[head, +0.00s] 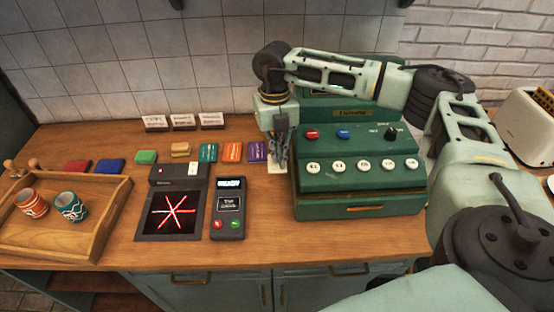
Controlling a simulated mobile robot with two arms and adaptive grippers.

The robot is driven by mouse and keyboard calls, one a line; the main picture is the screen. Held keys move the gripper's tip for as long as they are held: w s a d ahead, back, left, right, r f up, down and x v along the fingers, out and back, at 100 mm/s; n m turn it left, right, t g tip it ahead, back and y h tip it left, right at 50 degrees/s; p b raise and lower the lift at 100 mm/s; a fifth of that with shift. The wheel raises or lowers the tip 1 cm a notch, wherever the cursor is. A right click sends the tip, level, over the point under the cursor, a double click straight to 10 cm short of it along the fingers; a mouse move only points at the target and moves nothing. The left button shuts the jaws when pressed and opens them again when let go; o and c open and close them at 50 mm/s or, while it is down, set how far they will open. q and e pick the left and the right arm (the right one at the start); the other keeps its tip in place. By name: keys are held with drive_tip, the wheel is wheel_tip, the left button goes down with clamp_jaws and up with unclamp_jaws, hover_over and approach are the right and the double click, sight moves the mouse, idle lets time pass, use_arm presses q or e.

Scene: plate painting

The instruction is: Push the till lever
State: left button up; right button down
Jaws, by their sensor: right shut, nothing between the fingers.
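The green till (318,206) stands on the right half of the wooden counter, with a row of round white keys and a red and a blue button above them. My right arm reaches across the top of the till. My right gripper (279,162) points down beside the till's left side, shut and empty. I cannot make out the till lever, and the arm and gripper cover part of the till's left side and top. I cannot tell whether the fingers touch the till. My left gripper is not in view.
A scanner (150,226) with a red light pattern and a card terminal (228,222) stand left of the till. A wooden tray (92,246) holds two cups. Coloured blocks and small cards line the back. A toaster (526,125) is at far right.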

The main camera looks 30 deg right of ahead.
drive_tip(key=shift+f+b, duration=0.3)
drive_tip(key=shift+f, duration=0.6)
drive_tip(key=shift+r, duration=0.15)
drive_tip(key=shift+w+d+r, duration=0.2)
drive_tip(key=shift+w+r, duration=0.05)
drive_tip(key=shift+w, duration=0.3)
drive_tip(key=shift+w+d+r, duration=0.2)
drive_tip(key=shift+w, duration=0.35)
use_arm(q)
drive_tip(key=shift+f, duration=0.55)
use_arm(e)
drive_tip(key=shift+w+d, duration=0.15)
drive_tip(key=shift+w, duration=0.25)
drive_tip(key=shift+r, duration=0.15)
wheel_tip(320, 180, up, 12)
drive_tip(key=w, duration=0.1)
drive_tip(key=shift+d, duration=0.2)
